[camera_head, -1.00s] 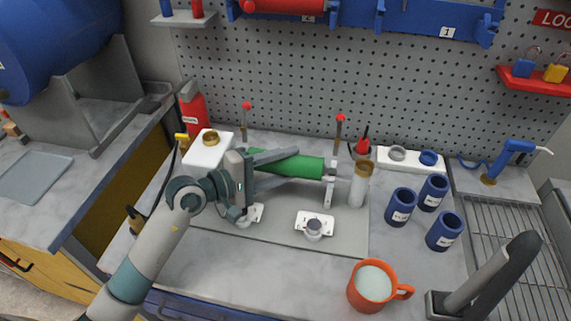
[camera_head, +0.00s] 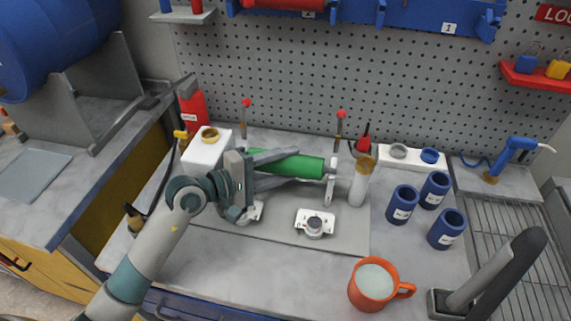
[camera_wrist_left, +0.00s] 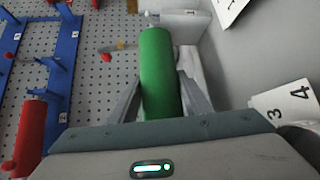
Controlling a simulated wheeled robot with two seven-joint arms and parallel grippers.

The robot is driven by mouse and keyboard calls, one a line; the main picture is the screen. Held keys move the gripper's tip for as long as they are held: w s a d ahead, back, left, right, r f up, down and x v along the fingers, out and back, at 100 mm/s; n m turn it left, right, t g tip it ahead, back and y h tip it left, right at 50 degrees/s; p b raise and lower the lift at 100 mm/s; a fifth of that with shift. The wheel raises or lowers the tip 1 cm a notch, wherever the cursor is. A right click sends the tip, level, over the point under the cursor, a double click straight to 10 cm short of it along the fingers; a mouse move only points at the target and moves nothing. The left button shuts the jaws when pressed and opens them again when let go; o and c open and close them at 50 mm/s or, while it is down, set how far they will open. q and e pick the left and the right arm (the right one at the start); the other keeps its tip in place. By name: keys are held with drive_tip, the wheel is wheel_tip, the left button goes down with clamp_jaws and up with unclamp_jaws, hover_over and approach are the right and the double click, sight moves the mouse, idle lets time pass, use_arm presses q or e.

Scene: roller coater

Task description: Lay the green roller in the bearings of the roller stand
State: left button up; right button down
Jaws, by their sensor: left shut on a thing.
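The green roller (camera_head: 302,166) lies roughly level above the grey base plate (camera_head: 275,237) in the head view. My left gripper (camera_head: 288,168) is shut on it, with a finger on each side. The roller also fills the middle of the left wrist view (camera_wrist_left: 160,75), between the fingers (camera_wrist_left: 160,95). A pale upright (camera_head: 330,185), apparently part of the roller stand, stands at the roller's right end. I cannot tell whether that end rests in its bearing or sits above it. My gripper and wrist hide the roller's left end. My right gripper is not in view.
Red-topped posts (camera_head: 341,118) stand behind the roller. A tan-topped cylinder (camera_head: 361,183) is close to its right end. Blue cups (camera_head: 402,205) and an orange mug (camera_head: 371,284) stand further right and in front. A white block (camera_head: 205,150) is at the left.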

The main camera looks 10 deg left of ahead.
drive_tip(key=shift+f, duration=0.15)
use_arm(q)
drive_tip(key=o, duration=1)
drive_tip(key=shift+o, duration=0.2)
drive_tip(key=shift+f, duration=0.15)
drive_tip(key=shift+s+a+b, duration=0.4)
drive_tip(key=shift+s+a, duration=0.05)
drive_tip(key=b+v, duration=0.6)
drive_tip(key=v, duration=1)
drive_tip(key=shift+r, duration=0.25)
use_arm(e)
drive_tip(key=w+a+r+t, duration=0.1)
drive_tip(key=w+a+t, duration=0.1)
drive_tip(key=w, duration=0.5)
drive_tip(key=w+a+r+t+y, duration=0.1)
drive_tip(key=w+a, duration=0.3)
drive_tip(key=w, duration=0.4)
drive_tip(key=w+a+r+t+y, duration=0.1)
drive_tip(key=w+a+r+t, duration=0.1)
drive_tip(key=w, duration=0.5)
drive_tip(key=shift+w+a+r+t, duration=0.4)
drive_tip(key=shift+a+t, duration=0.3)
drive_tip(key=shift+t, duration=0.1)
use_arm(q)
drive_tip(key=shift+s, duration=0.1)
